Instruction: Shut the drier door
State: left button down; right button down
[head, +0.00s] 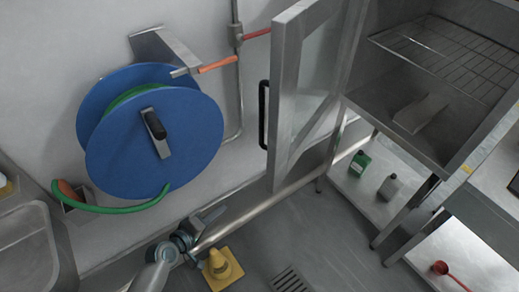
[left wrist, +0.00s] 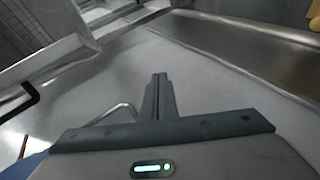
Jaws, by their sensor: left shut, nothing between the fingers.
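The drier door (head: 283,95) is a grey metal frame with a glass pane. It stands wide open from the left side of the drier cabinet (head: 359,60), and its black bar handle (head: 264,115) is on the left. Inside the cabinet are a wire rack (head: 440,55) and a grey object (head: 420,113). My left gripper (head: 214,214) is shut and empty, below and left of the door, apart from it. In the left wrist view, its closed fingers (left wrist: 158,90) point ahead, with the door (left wrist: 50,50) and handle (left wrist: 20,102) at upper left. My right gripper is not in view.
A blue hose reel (head: 180,140) with green hose hangs on the wall at left. A yellow cone-like object (head: 222,267) stands close to my left gripper. A shelf under the cabinet holds a green bottle (head: 360,163) and a grey bottle (head: 389,187). A sink (head: 30,245) is at lower left.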

pick_arm(q)
jog(key=d+r+h, duration=0.3)
jog(key=r, duration=0.9)
jog(key=s+d+r+t+h, duration=0.1)
jog(key=d+r+h, duration=0.2)
jog(key=r, duration=0.9)
jog(key=shift+r+n+t, duration=0.3)
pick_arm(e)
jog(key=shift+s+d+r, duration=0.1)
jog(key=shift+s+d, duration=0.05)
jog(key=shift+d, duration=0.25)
pick_arm(q)
jog(key=shift+d, duration=0.1)
